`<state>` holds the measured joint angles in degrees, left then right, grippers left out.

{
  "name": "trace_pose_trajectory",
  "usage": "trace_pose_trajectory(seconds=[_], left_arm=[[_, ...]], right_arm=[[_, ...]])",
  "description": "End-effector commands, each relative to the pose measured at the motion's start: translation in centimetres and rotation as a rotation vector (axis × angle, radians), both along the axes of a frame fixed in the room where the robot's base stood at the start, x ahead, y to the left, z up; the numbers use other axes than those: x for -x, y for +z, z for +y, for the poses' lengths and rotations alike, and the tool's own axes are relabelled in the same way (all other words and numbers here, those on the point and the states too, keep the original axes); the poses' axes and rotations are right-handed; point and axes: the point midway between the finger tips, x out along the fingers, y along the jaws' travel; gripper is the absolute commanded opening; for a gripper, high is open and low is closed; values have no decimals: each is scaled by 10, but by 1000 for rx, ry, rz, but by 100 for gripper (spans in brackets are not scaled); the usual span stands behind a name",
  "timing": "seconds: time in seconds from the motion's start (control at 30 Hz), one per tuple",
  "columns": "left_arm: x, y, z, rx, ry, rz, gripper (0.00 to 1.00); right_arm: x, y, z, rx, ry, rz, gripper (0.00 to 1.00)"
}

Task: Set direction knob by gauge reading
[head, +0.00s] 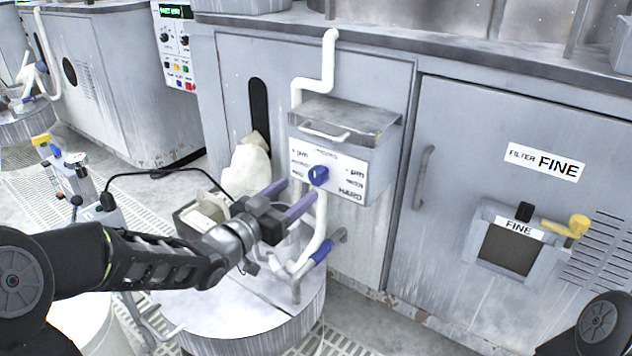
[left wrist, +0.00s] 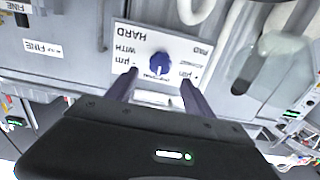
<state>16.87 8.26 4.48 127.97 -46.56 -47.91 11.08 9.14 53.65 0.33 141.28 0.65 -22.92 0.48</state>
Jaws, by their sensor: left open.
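The blue direction knob (head: 318,175) sits on the white label panel of a grey box (head: 345,125) fixed to the cabinet front. In the left wrist view the knob (left wrist: 160,66) shows between my finger lines, slightly beyond the fingertips, with a pale mark on its face. The panel (left wrist: 200,45) reads upside down there, with "HARD", "WITH" and "µm". I cannot pick out a gauge reading. My right gripper is out of view.
A white pipe (head: 328,60) runs above the box, and a blue-handled valve (head: 320,252) is below it. A round platen (head: 240,315) stands underneath. A "FILTER FINE" label (head: 545,162) and a yellow lever (head: 568,227) are right. A control panel with green display (head: 175,12) is upper left.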

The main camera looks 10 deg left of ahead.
Motion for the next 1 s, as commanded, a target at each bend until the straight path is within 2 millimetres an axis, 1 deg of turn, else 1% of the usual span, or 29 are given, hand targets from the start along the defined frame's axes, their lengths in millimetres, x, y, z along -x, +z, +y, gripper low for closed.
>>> trace_pose_trajectory(seconds=[0.17,0.27,0.37,0.6,0.7,0.8,1.0], left_arm=[[-3,-2,-2,0,0,2,61],[-11,-2,-5,1,-1,0,61],[-23,-3,-10,1,-3,1,61],[-57,-3,-24,2,-1,1,61],[-67,-3,-27,1,-1,3,61],[-72,-2,-29,1,0,2,61],[-73,-1,-29,1,0,3,61]], right_arm=[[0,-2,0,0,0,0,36],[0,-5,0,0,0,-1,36],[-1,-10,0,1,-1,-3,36],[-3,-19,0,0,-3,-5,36],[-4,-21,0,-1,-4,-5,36],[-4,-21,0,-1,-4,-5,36],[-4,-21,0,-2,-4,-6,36]])
